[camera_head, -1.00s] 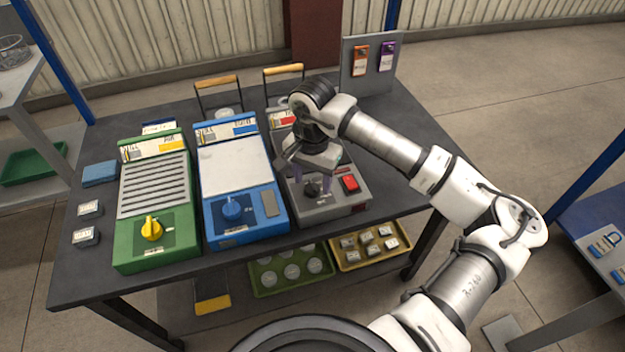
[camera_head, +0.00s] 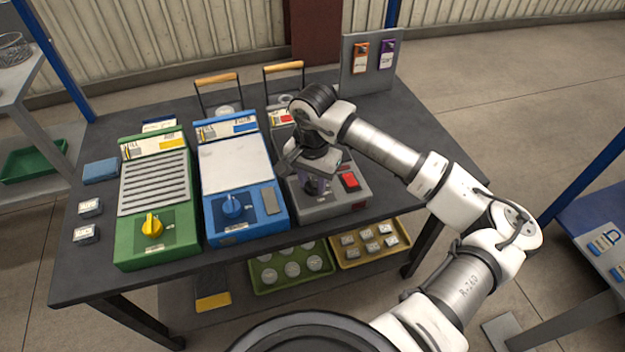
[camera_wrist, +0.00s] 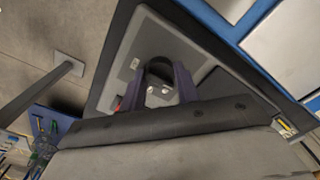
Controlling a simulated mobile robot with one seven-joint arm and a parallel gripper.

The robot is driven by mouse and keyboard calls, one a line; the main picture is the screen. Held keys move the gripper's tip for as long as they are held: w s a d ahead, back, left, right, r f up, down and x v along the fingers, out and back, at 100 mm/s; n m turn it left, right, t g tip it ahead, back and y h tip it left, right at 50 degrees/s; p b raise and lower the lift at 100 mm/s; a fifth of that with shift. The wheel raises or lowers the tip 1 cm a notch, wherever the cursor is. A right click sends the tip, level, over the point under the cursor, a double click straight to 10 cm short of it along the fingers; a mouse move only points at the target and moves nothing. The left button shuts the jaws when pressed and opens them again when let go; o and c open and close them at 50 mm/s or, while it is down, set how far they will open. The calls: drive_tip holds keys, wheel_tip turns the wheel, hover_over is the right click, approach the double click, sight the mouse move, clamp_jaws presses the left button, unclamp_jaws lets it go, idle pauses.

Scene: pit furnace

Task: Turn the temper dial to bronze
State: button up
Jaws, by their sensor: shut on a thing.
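A grey unit (camera_head: 325,208) stands at the right end of the row on the table, with a small dark dial (camera_head: 311,190) at its front left. My gripper (camera_head: 314,184) points down over this unit, its purple fingers shut on the dial. In the wrist view my gripper (camera_wrist: 159,80) shows its fingers on both sides of the dark dial (camera_wrist: 158,67), against the grey face. The dial's label and pointer setting are too small or hidden to read.
A red switch (camera_head: 349,181) sits close right of the dial. Left of it stand a blue unit (camera_head: 245,212) with a blue knob (camera_head: 232,206) and a green unit (camera_head: 185,215) with a yellow knob (camera_head: 151,226). An upright panel (camera_head: 367,78) with tags stands at the back right.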

drive_tip(key=shift+f+m+b, duration=0.15)
drive_tip(key=shift+m+b, duration=0.15)
drive_tip(key=shift+b, duration=0.1)
drive_tip(key=m+b, duration=0.1)
drive_tip(key=b, duration=0.1)
drive_tip(key=m+b, duration=0.1)
drive_tip(key=b, duration=0.1)
drive_tip(key=shift+f+m, duration=0.2)
drive_tip(key=shift+m, duration=0.1)
drive_tip(key=m+b, duration=0.4)
drive_tip(key=shift+r+b, duration=0.1)
drive_tip(key=shift+b, duration=0.25)
drive_tip(key=m+b, duration=0.3)
drive_tip(key=m, duration=0.2)
drive_tip(key=shift+r+m+b, duration=0.2)
drive_tip(key=shift+m+b, duration=1)
drive_tip(key=shift+m, duration=0.6)
drive_tip(key=o, duration=1)
drive_tip(key=shift+c, duration=0.2)
drive_tip(key=shift+r, duration=0.1)
